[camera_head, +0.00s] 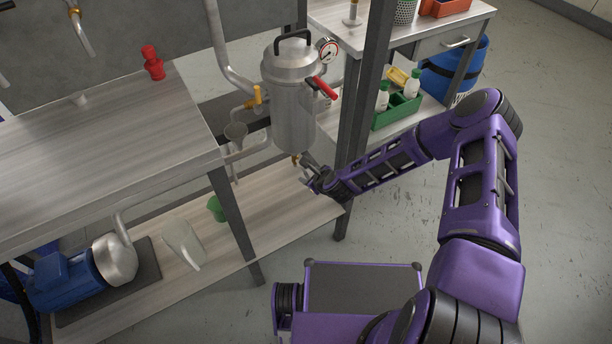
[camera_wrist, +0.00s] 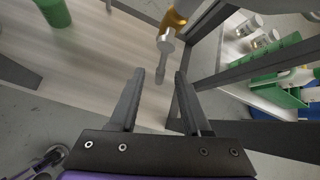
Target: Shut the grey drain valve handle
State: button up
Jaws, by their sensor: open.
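The grey drain valve handle (camera_wrist: 163,62) shows in the wrist view as a short lever with a round head. It hangs from a brass valve (camera_wrist: 175,20), which in the head view sits (camera_head: 296,159) under the steel vessel (camera_head: 292,100). My gripper (camera_wrist: 159,72) is open. In the wrist view the handle's lower end appears between its two fingertips, nearer the right one; contact is not visible. In the head view my gripper (camera_head: 308,170) is just below and right of the vessel's bottom, and the grey handle is hard to make out there.
A red lever (camera_head: 326,88) and a yellow-handled valve (camera_head: 257,98) are on or beside the vessel. A dark post (camera_head: 352,130) stands close to my forearm. A green crate (camera_head: 397,112) with bottles is to the right. A green cup (camera_head: 216,208) stands on the lower shelf.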

jog(key=shift+x, duration=1.45)
jog(key=shift+c, duration=0.3)
grip_shut()
